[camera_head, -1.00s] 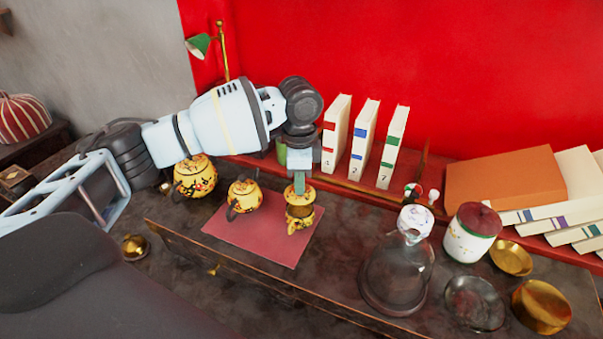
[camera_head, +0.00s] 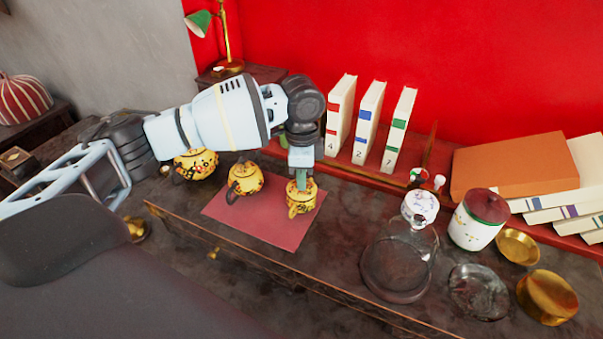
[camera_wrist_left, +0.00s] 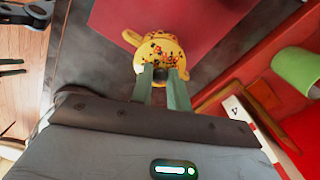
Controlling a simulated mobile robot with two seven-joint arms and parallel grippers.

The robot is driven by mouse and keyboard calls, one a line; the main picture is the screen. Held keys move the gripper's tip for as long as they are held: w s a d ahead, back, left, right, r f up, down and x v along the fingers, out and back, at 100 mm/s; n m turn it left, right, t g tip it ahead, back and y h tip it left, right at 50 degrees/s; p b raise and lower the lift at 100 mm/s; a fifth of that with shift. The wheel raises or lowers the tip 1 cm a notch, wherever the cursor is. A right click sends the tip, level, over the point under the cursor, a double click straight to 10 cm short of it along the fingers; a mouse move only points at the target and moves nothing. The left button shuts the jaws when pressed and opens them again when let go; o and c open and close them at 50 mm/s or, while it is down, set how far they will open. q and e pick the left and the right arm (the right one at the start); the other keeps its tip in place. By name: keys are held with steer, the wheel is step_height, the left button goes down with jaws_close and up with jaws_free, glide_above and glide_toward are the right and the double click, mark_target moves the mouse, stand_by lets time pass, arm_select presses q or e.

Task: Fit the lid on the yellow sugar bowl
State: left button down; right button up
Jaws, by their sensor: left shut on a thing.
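The yellow sugar bowl (camera_head: 299,207), with a floral pattern, stands upright at the right of the red mat (camera_head: 262,229). My left gripper (camera_head: 302,181) comes down from above it and is shut on the lid's knob. My right gripper is not in view.
A smaller yellow pot (camera_head: 244,179) stands on the mat to the left, and a larger one (camera_head: 195,165) behind it, partly hidden by my arm. Numbered books (camera_head: 367,122) stand behind. A glass dome (camera_head: 398,268) and a white jar (camera_head: 477,224) are at the right.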

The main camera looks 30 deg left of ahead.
arm_select(q)
steer(key=shift+f, duration=0.25)
steer(key=c, duration=1.3)
jaws_free()
step_height(320, 180, up, 7)
steer(key=shift+f+p, duration=0.1)
steer(key=shift+p, duration=0.25)
steer(key=shift+r, duration=0.5)
